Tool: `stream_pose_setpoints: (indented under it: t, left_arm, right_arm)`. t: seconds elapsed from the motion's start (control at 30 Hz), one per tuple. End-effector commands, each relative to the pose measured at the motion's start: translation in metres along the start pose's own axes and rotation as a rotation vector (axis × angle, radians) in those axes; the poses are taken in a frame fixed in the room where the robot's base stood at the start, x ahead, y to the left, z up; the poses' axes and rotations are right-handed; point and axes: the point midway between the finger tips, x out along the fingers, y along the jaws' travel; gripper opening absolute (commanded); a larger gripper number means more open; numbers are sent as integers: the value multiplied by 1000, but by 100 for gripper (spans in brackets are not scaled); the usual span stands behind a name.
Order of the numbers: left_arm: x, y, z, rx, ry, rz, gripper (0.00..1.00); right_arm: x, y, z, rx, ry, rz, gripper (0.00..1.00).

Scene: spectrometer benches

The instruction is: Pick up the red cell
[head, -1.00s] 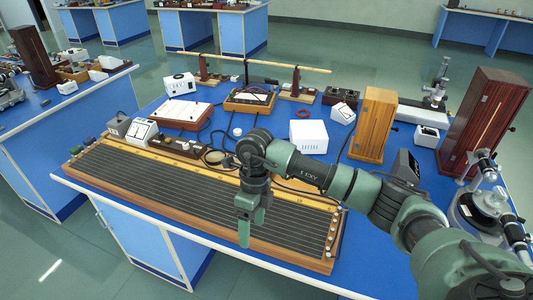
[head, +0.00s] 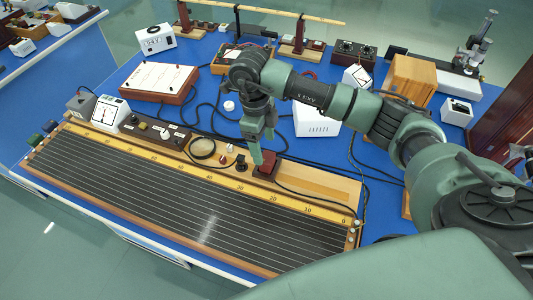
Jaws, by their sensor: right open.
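A small dark red block (head: 267,168), which looks like the red cell, sits at the back edge of the long wire board (head: 130,190), in the middle of the head view. My right gripper (head: 263,150) points down just above and behind it, its green fingers open. One fingertip overlaps the block in the picture; I cannot tell whether they touch. Nothing shows between the fingers. My left gripper is not in view.
Beside the block stand a small black key (head: 241,164) and a round ring-shaped part (head: 203,148). A white box (head: 316,120), a wooden cabinet (head: 412,80) and a white meter (head: 108,114) stand around. Black cables run over the blue bench.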

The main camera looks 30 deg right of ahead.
Motion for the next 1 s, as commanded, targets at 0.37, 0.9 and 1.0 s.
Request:
stream_pose_setpoints:
  t: [0.37,0.9,1.0]
  left_arm:
    - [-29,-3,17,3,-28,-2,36]
    - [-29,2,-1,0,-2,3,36]
    - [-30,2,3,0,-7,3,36]
  right_arm:
    - [49,-3,-2,0,1,3,71]
    - [61,-4,-2,0,-2,0,21]
    - [61,-4,-1,0,-2,-1,0]
